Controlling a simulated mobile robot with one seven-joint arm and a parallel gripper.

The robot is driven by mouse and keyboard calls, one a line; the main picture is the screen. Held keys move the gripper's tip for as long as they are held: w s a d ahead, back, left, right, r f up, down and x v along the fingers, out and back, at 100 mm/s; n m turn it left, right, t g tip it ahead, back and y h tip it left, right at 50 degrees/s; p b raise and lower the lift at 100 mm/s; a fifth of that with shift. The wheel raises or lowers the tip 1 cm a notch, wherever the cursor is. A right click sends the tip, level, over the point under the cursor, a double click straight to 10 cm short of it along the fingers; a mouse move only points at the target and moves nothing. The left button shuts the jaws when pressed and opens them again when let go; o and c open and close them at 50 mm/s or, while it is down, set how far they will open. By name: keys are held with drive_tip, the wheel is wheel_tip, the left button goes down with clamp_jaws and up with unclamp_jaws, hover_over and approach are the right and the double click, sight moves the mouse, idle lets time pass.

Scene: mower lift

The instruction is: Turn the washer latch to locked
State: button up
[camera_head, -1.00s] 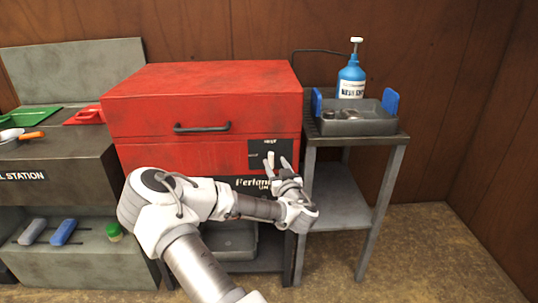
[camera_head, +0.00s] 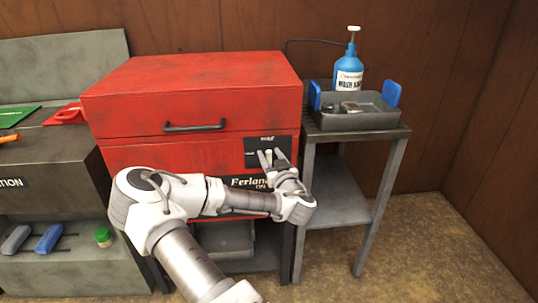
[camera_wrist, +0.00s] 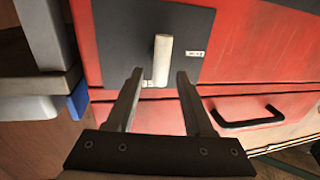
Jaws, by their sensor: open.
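The red washer (camera_head: 200,95) stands in the middle with a dark latch plate (camera_head: 287,144) on its front right. The washer latch, a pale bar (camera_wrist: 163,58), stands upright on the plate (camera_wrist: 198,20) in both views. In the wrist view its lower end lies between my fingertips and beside a small white label; another label is to its right. My gripper (camera_head: 271,157) is in front of the plate, fingers open and empty. In the wrist view, my gripper (camera_wrist: 158,76) has a finger on each side of the latch's end, with gaps; contact cannot be told.
A dark handle (camera_head: 195,126) is on the washer's lid. To the right, a metal stand (camera_head: 340,190) carries a grey tray (camera_head: 357,122) and a blue pump bottle (camera_head: 348,72). A dark station (camera_head: 60,160) stands at the left. Floor at the right is clear.

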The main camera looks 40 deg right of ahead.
clamp_jaws()
